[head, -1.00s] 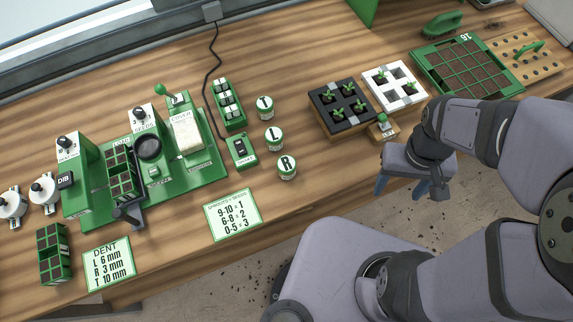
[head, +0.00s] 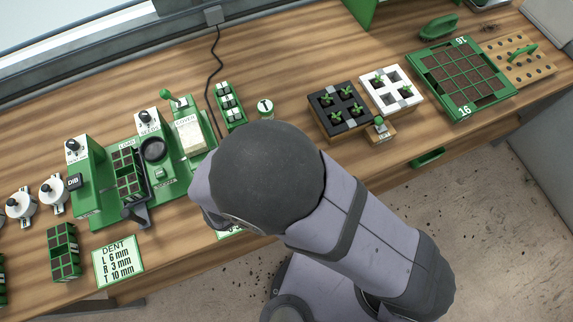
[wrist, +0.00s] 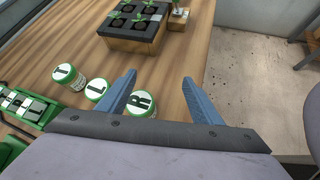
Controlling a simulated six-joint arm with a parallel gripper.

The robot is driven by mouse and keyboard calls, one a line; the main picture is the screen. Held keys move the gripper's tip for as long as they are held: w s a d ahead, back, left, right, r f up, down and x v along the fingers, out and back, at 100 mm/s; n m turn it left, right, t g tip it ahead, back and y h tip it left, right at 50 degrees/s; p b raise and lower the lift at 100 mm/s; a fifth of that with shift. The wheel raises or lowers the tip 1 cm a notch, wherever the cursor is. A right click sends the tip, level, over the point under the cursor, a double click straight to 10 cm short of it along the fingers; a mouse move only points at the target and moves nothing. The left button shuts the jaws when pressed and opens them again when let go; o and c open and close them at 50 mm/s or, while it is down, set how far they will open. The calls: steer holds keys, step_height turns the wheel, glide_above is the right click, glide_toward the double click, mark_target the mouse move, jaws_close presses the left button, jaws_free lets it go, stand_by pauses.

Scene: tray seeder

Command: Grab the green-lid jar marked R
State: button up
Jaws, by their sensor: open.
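The jar marked R (wrist: 143,104) has a green lid with a white label and stands on the wooden table. In the wrist view it sits just beyond my gripper's base, near the left finger, its near side partly hidden. My gripper (wrist: 164,96) is open and empty, with blue fingers apart above the table's front edge. The jar marked L (wrist: 98,91) stands left of R, partly behind the left finger. The jar marked T (wrist: 66,75) stands farther left and also shows in the head view (head: 266,107). My arm hides R, L and my gripper in the head view.
A dark seedling tray (head: 343,122) and a white tray (head: 386,80) stand right of the jars. The green seeder machine (head: 97,213) is at left. A green switch box (wrist: 10,150) lies near the jars. The table's front edge borders open floor (wrist: 255,80).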

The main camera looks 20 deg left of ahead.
steer(key=s+a+n+y, duration=0.1)
steer(key=s+a+n+t, duration=0.1)
steer(key=s+a+n+t+y, duration=0.1)
steer(key=a+n, duration=0.1)
steer(key=shift+s+f+y, duration=0.1)
steer(key=shift+f+y, duration=0.2)
steer(key=shift+f, duration=0.1)
steer(key=s+n+y, duration=0.1)
steer(key=f+n+t+y, duration=0.1)
steer(key=n, duration=0.1)
steer(key=shift+s+f, duration=0.1)
steer(key=shift+s, duration=0.25)
steer(key=n, duration=0.1)
steer(key=y, duration=0.1)
steer(key=n+y, duration=0.1)
steer(key=shift+s+d+f+n+t+p, duration=0.3)
steer(key=shift+d+f, duration=0.05)
steer(key=shift+d, duration=0.05)
steer(key=shift+b+x, duration=0.5)
steer(key=shift+x, duration=0.65)
steer(key=shift+d+b+x, duration=0.2)
steer(key=shift+b+x, duration=0.15)
steer(key=shift+x, duration=0.45)
steer(key=shift+d+b+x, duration=0.15)
steer(key=shift+b+x, duration=0.2)
steer(key=shift+x, duration=1.45)
steer(key=shift+a, duration=0.1)
steer(key=c, duration=1.2)
